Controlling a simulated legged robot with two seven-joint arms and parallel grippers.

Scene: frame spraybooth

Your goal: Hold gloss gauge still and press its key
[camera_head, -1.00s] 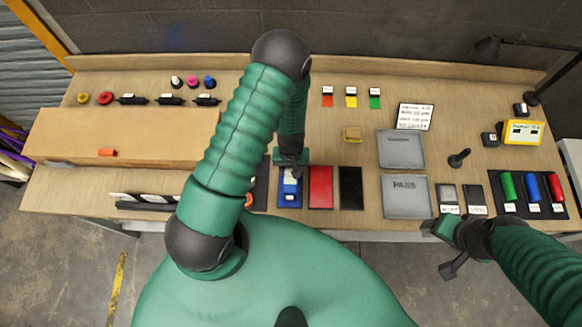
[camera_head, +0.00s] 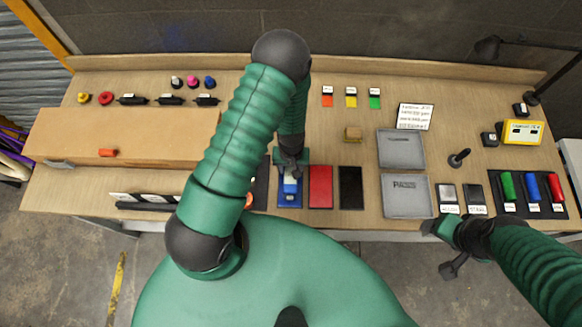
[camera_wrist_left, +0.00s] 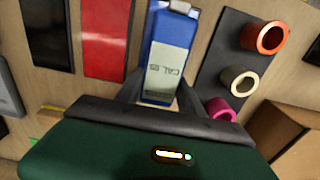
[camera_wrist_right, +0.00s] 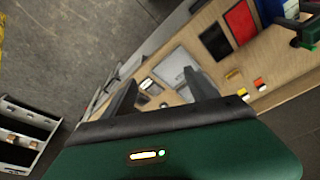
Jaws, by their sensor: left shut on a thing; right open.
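The gloss gauge appears to be the blue block with a pale face (camera_head: 289,186), at the blue patch near the front of the bench, left of the red panel. In the left wrist view the blue body (camera_wrist_left: 171,32) carries a pale plate lettered "CAL" and stands between my fingers. My left gripper (camera_head: 291,170) is shut on it from the far side; its fingers (camera_wrist_left: 160,98) flank the lower end of the body. I cannot make out the key. My right gripper (camera_head: 447,246) is open and empty, beyond the bench's front edge at right; its fingers also show in the right wrist view (camera_wrist_right: 160,95).
A red panel (camera_head: 320,187) and a black panel (camera_head: 350,188) lie right of the gauge. Grey trays (camera_head: 405,196) sit further right. A dark rack with coloured rings (camera_wrist_left: 238,78) is close to the gauge. A long cardboard-coloured box (camera_head: 120,130) fills the bench's left.

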